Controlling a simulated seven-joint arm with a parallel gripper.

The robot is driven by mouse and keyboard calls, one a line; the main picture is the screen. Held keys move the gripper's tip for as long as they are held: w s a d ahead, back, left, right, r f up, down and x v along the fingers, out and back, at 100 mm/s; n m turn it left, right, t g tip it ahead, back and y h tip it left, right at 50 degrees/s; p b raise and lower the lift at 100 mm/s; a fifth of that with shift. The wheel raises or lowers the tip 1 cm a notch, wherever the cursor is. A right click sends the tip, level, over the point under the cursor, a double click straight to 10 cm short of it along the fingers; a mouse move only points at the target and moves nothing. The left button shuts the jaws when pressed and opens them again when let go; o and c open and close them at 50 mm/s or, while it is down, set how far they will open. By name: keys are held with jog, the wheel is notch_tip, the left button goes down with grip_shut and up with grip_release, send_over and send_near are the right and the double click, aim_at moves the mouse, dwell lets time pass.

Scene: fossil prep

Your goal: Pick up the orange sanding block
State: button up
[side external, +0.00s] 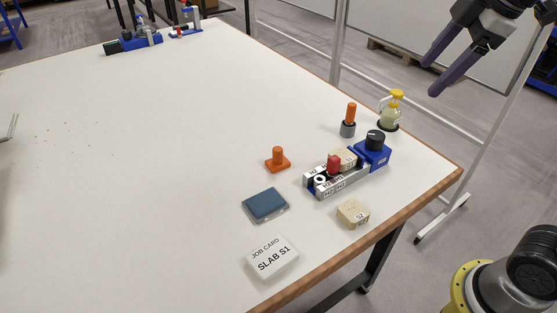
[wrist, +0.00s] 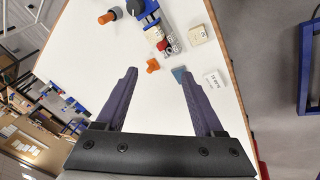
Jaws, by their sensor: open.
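The orange sanding block (side external: 277,160), a flat orange base with a rounded knob, sits upright on the white table, left of the blue clamp fixture. It also shows in the wrist view (wrist: 153,66), small and beyond the fingertips, between them in the picture. My gripper (side external: 430,77) is high at the upper right of the side view, well above and apart from the block. In the wrist view its two purple fingers (wrist: 160,73) are spread apart with nothing between them.
A blue clamp fixture (side external: 374,154) holds pieces beside the block. Near it are an orange-handled grey tool (side external: 349,120), a pump bottle (side external: 391,112), a slate-blue pad (side external: 265,204), a tan S2 block (side external: 353,214) and a job card (side external: 272,258). The table's left is mostly clear.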

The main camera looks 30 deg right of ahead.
jog(key=w+a+r+n, duration=0.1)
jog(key=w+a+n, duration=0.15)
jog(key=w, duration=0.45)
jog(key=n+g, duration=0.5)
send_over(278, 149)
notch_tip(278, 149, down, 26)
jog(key=shift+f, duration=0.15)
jog(key=shift+n, duration=0.25)
jog(key=shift+f, duration=3.2)
jog(key=shift+c, duration=0.3)
grip_shut()
